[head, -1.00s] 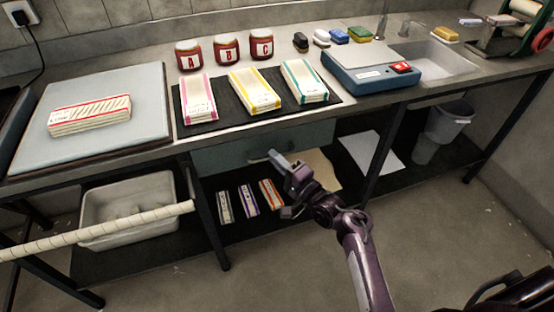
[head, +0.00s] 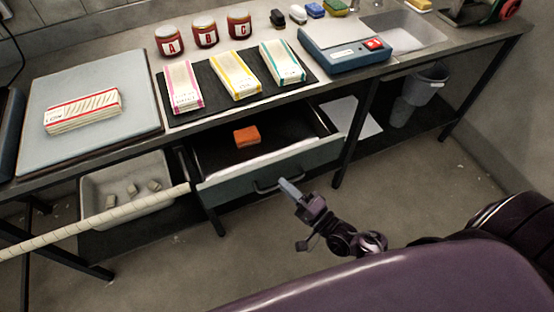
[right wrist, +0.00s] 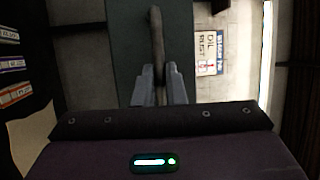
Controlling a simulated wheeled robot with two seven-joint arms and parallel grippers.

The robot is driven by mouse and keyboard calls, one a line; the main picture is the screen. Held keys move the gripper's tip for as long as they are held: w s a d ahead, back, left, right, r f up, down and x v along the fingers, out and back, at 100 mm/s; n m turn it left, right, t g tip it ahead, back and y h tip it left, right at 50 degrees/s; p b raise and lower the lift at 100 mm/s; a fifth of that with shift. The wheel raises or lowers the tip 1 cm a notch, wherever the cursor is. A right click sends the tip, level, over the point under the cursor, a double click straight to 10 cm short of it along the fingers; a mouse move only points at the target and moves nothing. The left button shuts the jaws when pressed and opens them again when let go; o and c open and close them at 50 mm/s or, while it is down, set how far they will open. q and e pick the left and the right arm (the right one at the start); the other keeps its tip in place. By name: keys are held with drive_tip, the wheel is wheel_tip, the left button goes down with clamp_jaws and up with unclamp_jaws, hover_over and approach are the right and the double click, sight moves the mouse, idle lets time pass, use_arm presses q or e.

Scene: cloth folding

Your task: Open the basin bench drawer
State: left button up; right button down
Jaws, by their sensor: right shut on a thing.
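The bench drawer under the worktop stands pulled out, its teal front (head: 322,158) well forward of the bench and its dark inside showing. An orange block (head: 246,136) lies inside it. The drawer's dark bar handle (head: 262,187) is on the front face. My right gripper (head: 289,188) is at the right part of the handle. In the right wrist view, the handle bar (right wrist: 158,45) runs between the two fingers of my right gripper (right wrist: 159,88), which is shut on it. My left gripper is not in view.
Jars, striped packets on a dark mat (head: 205,115) and a blue scale (head: 345,57) stand on the worktop. A white basin (head: 110,225) with small blocks is on the lower shelf at left. The floor before the drawer is clear.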

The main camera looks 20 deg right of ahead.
drive_tip(key=shift+s+p, duration=0.65)
drive_tip(key=shift+s, duration=1.8)
drive_tip(key=c, duration=1.5)
unclamp_jaws()
drive_tip(key=b+v, duration=0.1)
drive_tip(key=v, duration=0.6)
drive_tip(key=shift+s+d, duration=0.2)
drive_tip(key=shift+s, duration=0.1)
drive_tip(key=shift+f, duration=0.1)
